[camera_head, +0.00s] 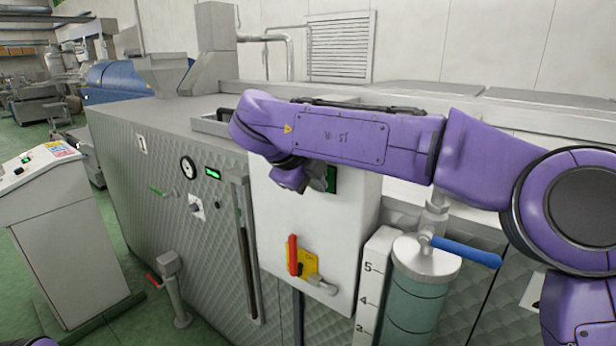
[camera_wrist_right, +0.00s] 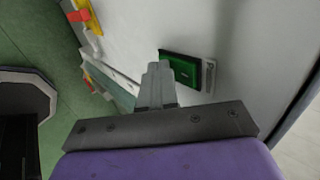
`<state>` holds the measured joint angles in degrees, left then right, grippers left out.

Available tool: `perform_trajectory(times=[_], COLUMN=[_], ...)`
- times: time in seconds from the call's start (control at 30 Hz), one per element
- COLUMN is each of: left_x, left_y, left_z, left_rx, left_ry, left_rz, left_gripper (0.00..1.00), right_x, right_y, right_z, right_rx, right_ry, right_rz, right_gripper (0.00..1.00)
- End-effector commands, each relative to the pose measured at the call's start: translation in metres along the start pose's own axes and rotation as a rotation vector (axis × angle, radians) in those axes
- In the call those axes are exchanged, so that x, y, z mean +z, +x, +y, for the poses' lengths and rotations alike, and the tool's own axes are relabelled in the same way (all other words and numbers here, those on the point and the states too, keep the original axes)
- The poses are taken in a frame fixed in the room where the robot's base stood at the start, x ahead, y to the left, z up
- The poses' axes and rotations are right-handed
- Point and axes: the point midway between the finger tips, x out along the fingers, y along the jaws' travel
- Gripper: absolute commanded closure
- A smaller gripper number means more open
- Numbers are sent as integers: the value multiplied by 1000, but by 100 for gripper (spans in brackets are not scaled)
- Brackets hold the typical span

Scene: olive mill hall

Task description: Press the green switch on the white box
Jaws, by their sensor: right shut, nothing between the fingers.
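The white box (camera_head: 312,232) is mounted on the front of the large metal machine. The green switch (camera_head: 332,179) is on its upper front, partly hidden behind my right gripper (camera_head: 317,186). In the right wrist view the green switch (camera_wrist_right: 192,69) is a green plate with a dark middle on the white box face (camera_wrist_right: 140,30). My right gripper (camera_wrist_right: 159,72) is shut and empty, its tips overlapping one end of the green plate. I cannot tell whether they touch it. My left gripper is out of view.
Below the switch, the box carries a red handle on a yellow plate (camera_head: 309,262). A green cylinder with a blue lever (camera_head: 465,250) stands close at the right of the box. A control console (camera_head: 55,230) stands at the left, with green floor between.

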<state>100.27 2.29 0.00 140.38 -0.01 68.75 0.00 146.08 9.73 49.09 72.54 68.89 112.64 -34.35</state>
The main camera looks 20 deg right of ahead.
Motion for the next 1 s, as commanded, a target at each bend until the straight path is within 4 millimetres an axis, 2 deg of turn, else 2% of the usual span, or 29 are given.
perform_trajectory(times=[0.17,0.53,0.87,1.0], left_x=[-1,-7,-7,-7], left_y=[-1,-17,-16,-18], left_z=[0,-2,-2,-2], left_rx=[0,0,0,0], left_ry=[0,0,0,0], left_rz=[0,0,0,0], left_gripper=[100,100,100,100], right_x=[0,0,0,3], right_y=[-1,-12,-12,-21], right_z=[-1,-12,-10,1], right_rx=[0,0,0,-1], right_ry=[0,0,-1,-3], right_rz=[0,0,0,-1], right_gripper=[100,100,100,100])
